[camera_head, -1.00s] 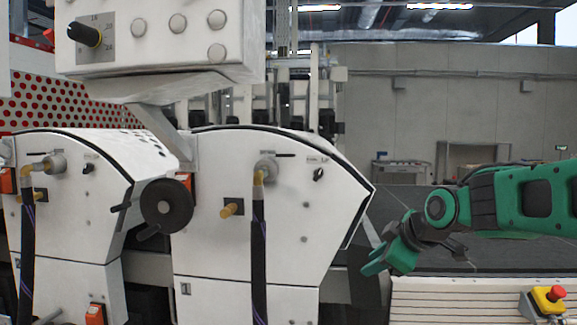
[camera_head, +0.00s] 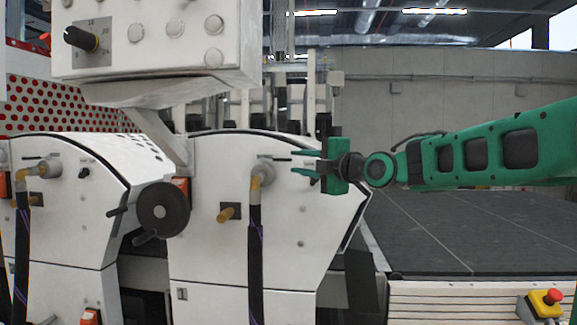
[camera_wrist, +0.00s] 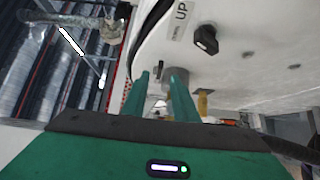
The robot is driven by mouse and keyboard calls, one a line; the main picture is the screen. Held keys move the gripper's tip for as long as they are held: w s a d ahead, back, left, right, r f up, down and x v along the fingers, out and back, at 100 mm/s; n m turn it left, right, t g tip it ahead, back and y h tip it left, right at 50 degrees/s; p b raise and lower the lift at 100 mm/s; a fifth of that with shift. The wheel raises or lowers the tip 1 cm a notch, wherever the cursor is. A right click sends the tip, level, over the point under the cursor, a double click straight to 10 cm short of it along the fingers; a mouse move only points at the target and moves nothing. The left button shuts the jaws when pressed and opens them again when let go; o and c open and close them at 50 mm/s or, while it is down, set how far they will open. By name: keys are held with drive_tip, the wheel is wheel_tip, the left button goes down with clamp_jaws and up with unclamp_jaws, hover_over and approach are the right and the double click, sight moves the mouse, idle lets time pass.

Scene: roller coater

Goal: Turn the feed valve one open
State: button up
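On the front panel of the white unit marked 1 (camera_head: 182,294), a grey round fitting (camera_head: 264,171) carries a brass elbow (camera_head: 256,183) and a black hose (camera_head: 255,245). A brass-coloured stub (camera_head: 226,214) sits lower left. No label names the feed valve, so I cannot tell which part it is. My green gripper (camera_head: 294,162) is open and empty, to the right of the grey fitting, fingers pointing left. In the wrist view, my two fingers (camera_wrist: 160,80) stand apart; the grey fitting (camera_wrist: 178,76) shows just beyond the right finger, partly hidden.
A black knob (camera_wrist: 205,40) marked UP sits on the panel beside the fingers. A black handwheel (camera_head: 163,208) stands left of unit 1. A control box (camera_head: 155,40) hangs above. An emergency stop (camera_head: 552,297) is at lower right. The dark floor at right is clear.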

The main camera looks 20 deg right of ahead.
sight(286, 160)
drive_tip(key=x, duration=0.5)
drive_tip(key=shift+w+a, duration=0.15)
drive_tip(key=shift+w, duration=0.15)
clamp_jaws()
drive_tip(key=shift+f, duration=0.25)
idle(0.9)
